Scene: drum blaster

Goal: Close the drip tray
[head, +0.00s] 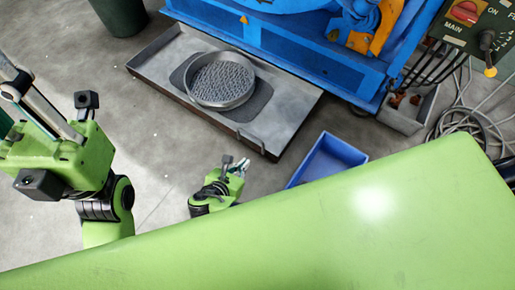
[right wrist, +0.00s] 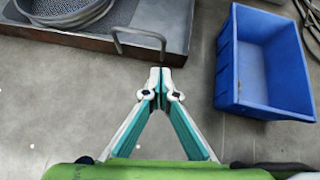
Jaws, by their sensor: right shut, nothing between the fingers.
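The grey drip tray (head: 285,105) sticks out from under the blue machine, with a round mesh pan (head: 222,80) on it. The tray's front edge (right wrist: 90,38) and thin bar handle (right wrist: 140,44) show in the right wrist view.
A blue bin (head: 327,160) stands on the floor right of my right gripper; it also shows in the right wrist view (right wrist: 265,60). The blue machine (head: 290,45) is behind the tray. Cables (head: 460,125) lie at the right. Floor left of the tray is clear.

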